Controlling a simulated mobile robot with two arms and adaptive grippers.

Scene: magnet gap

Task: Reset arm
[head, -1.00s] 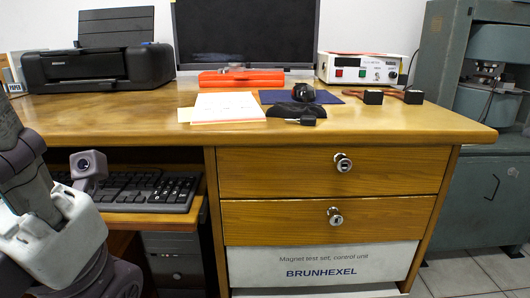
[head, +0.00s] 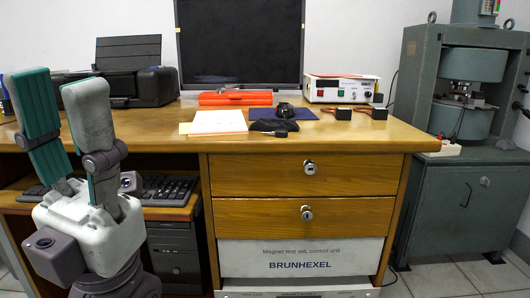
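My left gripper (head: 58,84) stands upright at the left of the head view, in front of the desk's left part. Its two grey fingers with green pads point up and are spread apart, with nothing between them. It hides part of the printer, the desk edge and the keyboard shelf. My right gripper is not in view.
The wooden desk (head: 350,140) holds a black printer (head: 140,85), a monitor (head: 240,45), an orange case (head: 235,98), papers (head: 218,122), a mouse (head: 284,109) and a white control box (head: 340,88). A keyboard (head: 165,190) lies on the lower shelf. A green-grey magnet machine (head: 460,190) stands at right.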

